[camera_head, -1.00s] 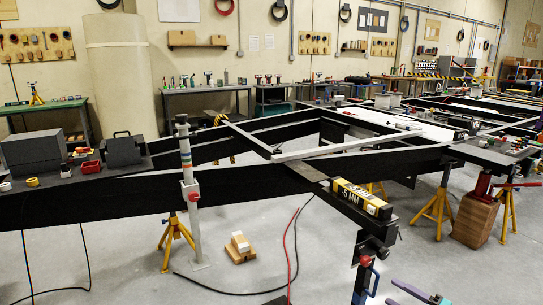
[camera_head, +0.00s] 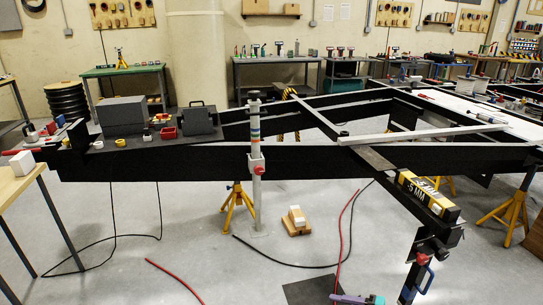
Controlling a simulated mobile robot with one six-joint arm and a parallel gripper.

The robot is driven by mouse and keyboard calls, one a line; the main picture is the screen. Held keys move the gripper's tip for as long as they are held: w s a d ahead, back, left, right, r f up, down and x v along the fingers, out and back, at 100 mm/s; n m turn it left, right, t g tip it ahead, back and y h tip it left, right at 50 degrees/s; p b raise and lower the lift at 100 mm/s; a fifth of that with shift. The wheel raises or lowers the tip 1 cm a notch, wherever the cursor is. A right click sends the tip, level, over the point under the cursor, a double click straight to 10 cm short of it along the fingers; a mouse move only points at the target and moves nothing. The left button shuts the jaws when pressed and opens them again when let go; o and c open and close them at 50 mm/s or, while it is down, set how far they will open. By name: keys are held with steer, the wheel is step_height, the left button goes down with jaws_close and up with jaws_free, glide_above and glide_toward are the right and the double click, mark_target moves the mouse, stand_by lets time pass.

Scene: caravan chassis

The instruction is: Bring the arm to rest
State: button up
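No part of my arm or my gripper can be made out in the head camera view. The caravan chassis (camera_head: 330,161) stands ahead, a black frame with a long front beam and diagonal members. A grey post (camera_head: 255,140) with a red and white clamp stands upright at the beam. A yellow and black "5 MM" block (camera_head: 428,194) lies on the frame at the right.
A wooden-topped table (camera_head: 15,184) with a white block stands at the left edge. Yellow stands (camera_head: 238,207) support the frame. Cables, a wooden block (camera_head: 296,221) and a dark mat (camera_head: 308,290) lie on the floor. A purple and green item (camera_head: 357,299) is cut off below.

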steer(key=s+a+f+n+g+h+p, duration=0.2)
steer(key=s+a+f+g, duration=0.3)
steer(key=s+a, duration=0.35)
steer(key=s+a+f+n+g+h+p, duration=0.25)
steer(key=s+a+f+g, duration=0.2)
steer(key=s+a, duration=0.4)
steer(key=s+d+f+n+g+h+p, duration=0.2)
steer(key=s+d+f+n+g+h, duration=0.25)
steer(key=s, duration=0.65)
steer(key=w+d+f+t+h, duration=0.1)
steer(key=d+f+t+h, duration=0.1)
steer(key=d+h, duration=0.2)
steer(key=shift+d+m, duration=0.3)
steer(key=shift+d, duration=0.95)
steer(key=shift+w+f, duration=0.1)
